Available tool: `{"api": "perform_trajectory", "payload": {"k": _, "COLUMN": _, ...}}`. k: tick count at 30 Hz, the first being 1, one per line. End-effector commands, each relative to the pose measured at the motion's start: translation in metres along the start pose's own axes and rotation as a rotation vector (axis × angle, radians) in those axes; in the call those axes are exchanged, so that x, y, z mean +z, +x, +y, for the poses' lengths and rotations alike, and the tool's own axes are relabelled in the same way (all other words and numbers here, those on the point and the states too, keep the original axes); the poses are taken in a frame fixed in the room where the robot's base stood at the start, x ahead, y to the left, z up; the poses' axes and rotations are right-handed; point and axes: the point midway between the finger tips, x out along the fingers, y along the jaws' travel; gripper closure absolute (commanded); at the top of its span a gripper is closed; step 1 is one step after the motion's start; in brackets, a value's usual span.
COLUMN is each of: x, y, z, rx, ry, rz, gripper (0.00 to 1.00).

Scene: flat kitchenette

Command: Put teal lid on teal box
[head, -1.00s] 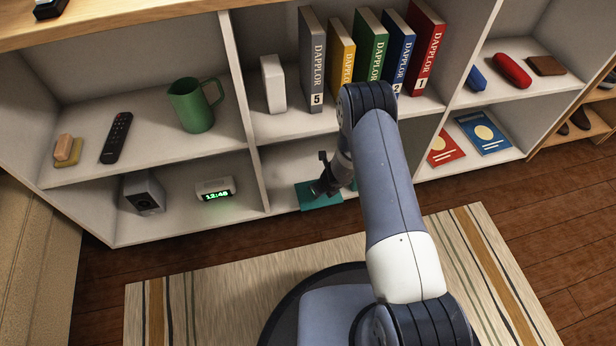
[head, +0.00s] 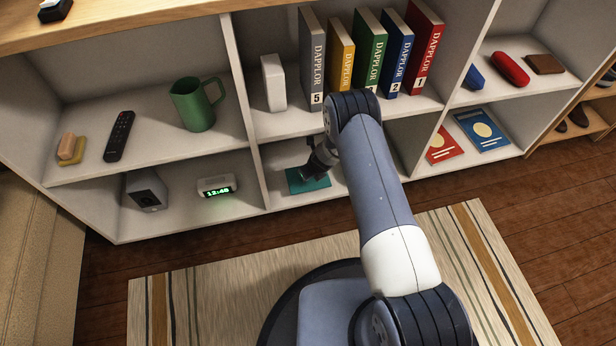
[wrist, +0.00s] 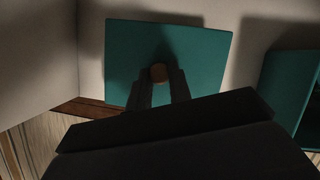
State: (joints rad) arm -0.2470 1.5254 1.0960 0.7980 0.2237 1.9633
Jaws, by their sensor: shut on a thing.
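The teal lid (head: 322,183) is a flat square slab in the lower middle compartment of the shelf unit. It also shows in the wrist view (wrist: 205,55), with a round wooden knob (wrist: 158,71) at its middle. My gripper (wrist: 160,82) is shut on this knob, with one finger on either side. In the head view my gripper (head: 305,174) reaches into the compartment above the lid. The teal box (wrist: 285,88) shows in part at the right edge of the wrist view, apart from the lid. My arm hides it in the head view. I cannot tell whether the lid touches the shelf.
An upright divider (head: 254,165) stands left of the lid, with a clock (head: 216,187) and a speaker (head: 147,191) beyond it. The shelf board (head: 285,124) above carries books and a white block (head: 273,83). A striped rug (head: 225,285) lies in front.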

Motion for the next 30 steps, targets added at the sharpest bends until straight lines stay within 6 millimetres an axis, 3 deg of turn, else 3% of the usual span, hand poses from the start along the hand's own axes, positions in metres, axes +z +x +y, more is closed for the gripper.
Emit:
{"api": "perform_trajectory", "payload": {"k": 2, "x": 0.007, "y": 0.003, "z": 0.000, "rx": -0.001, "ry": -0.002, "rz": 0.000, "gripper": 1.00}}
{"api": "perform_trajectory", "payload": {"k": 4, "x": -0.001, "y": 0.019, "z": 0.001, "rx": -0.001, "ry": 0.001, "rz": 0.005, "gripper": 1.00}}
{"api": "perform_trajectory", "payload": {"k": 8, "x": -0.005, "y": 0.030, "z": 0.000, "rx": -0.001, "ry": 0.001, "rz": 0.002, "gripper": 1.00}}
{"api": "perform_trajectory", "payload": {"k": 23, "x": -0.007, "y": 0.036, "z": 0.000, "rx": -0.002, "ry": 0.000, "rz": 0.001, "gripper": 1.00}}
{"api": "perform_trajectory", "payload": {"k": 24, "x": -0.007, "y": 0.036, "z": 0.000, "rx": -0.002, "ry": 0.000, "rz": 0.001, "gripper": 0.80}}
{"api": "perform_trajectory", "payload": {"k": 30, "x": -0.007, "y": 0.035, "z": 0.000, "rx": -0.001, "ry": 0.000, "rz": 0.001, "gripper": 0.63}}
